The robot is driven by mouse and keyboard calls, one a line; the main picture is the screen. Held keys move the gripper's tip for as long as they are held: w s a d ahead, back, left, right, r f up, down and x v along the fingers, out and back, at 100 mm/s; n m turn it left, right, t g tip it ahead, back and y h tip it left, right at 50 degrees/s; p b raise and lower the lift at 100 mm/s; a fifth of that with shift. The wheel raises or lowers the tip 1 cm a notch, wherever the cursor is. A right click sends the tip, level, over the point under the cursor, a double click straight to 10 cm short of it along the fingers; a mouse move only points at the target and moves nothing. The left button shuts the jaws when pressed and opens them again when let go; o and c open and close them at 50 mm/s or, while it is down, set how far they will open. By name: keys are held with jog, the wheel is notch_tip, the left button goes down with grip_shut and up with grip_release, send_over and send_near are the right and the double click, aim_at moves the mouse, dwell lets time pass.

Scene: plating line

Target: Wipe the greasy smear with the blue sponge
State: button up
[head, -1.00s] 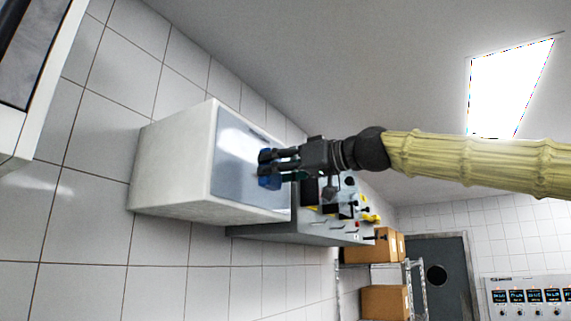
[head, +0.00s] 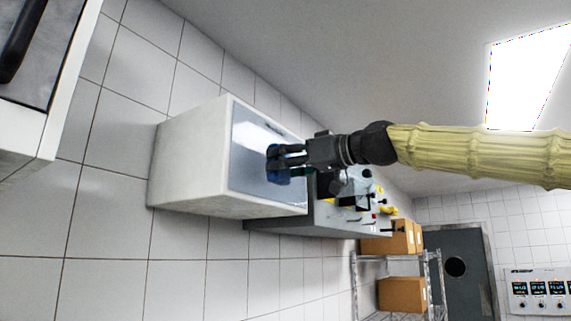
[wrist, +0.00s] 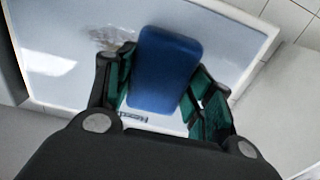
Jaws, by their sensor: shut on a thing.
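The blue sponge (wrist: 165,68) is held between the two fingers of my gripper (head: 284,164), which is shut on it. In the head view the sponge (head: 272,165) is in front of the pale panel (head: 248,166) on a white box-shaped unit. The greasy smear (wrist: 110,38) shows in the wrist view as a brownish-grey patch on the panel (wrist: 60,25), left of the sponge. The sponge may cover part of the smear. I cannot tell whether the sponge touches the panel. I cannot make out the smear in the head view.
The head view is tilted sideways. A grey machine (head: 335,218) with small knobs and yellow parts adjoins the white unit (head: 185,165). Cardboard boxes (head: 402,295) sit on a wire rack beyond it. A white-edged counter (head: 30,150) is at far left. A tiled wall surrounds the unit.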

jog(key=shift+x, duration=1)
dwell(0.4)
jog(key=shift+w+d, duration=0.1)
jog(key=w+d, duration=0.3)
jog(key=w, duration=0.2)
jog(key=shift+w+d, duration=0.35)
jog(key=shift+w, duration=0.05)
dwell(0.5)
jog(key=shift+w, duration=0.1)
jog(key=w+d, duration=0.2)
jog(key=shift+w, duration=0.3)
jog(key=shift+a, duration=0.15)
jog(key=shift+s+a+b, duration=0.45)
jog(key=shift+s+a, duration=0.05)
jog(key=shift+s, duration=0.25)
jog(key=shift+s+a+b, duration=0.4)
jog(key=shift+s+a, duration=0.05)
jog(key=shift+s, duration=0.3)
